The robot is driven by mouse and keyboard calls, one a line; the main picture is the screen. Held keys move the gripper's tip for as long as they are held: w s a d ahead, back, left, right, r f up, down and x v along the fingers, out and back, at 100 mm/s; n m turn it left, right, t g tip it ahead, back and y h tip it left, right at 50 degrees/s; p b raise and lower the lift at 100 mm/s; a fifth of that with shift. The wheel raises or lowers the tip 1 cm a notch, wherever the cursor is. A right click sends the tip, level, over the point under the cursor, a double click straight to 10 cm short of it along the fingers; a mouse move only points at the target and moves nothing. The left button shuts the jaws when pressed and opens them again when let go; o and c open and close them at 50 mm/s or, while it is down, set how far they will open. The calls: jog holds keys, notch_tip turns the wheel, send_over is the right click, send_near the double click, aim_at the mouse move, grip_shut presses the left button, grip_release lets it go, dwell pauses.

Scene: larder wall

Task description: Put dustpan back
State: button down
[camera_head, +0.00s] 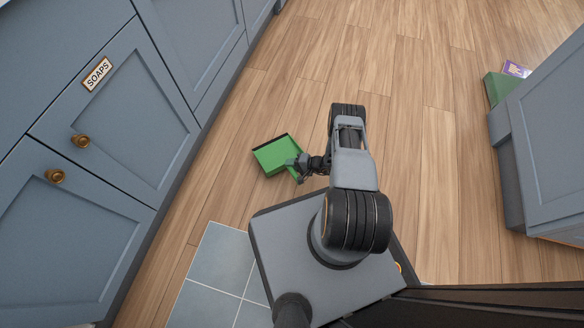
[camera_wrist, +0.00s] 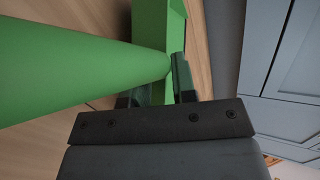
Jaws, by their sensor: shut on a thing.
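The green dustpan (camera_head: 273,154) has a dark front edge and shows over the wood floor, left of my arm in the head view. My gripper (camera_head: 301,164) is at its right side, shut on it. In the wrist view the green dustpan (camera_wrist: 80,68) fills the upper left, with a thick rounded part crossing in front of my gripper (camera_wrist: 158,88). The fingers are partly hidden behind that part. I cannot tell whether the pan touches the floor.
Blue-grey cabinets (camera_head: 120,85) line the left, one door bearing a SOAPS label (camera_head: 97,74) and brass knobs. Another blue-grey cabinet (camera_head: 550,140) stands at right, with a green object (camera_head: 500,87) and a purple packet (camera_head: 516,69) beside it. The wood floor (camera_head: 430,130) between is clear.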

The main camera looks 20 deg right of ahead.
aim_at(284, 160)
jog(key=shift+w+d+f+b, duration=0.2)
jog(key=shift+d+f+b, duration=0.1)
jog(key=shift+f, duration=0.05)
jog(key=f+b, duration=0.3)
jog(key=shift+w+d+f, duration=0.1)
jog(key=shift+w+f, duration=0.1)
jog(key=shift+f, duration=0.1)
jog(key=shift+r, duration=0.15)
jog(key=c, duration=0.9)
grip_release()
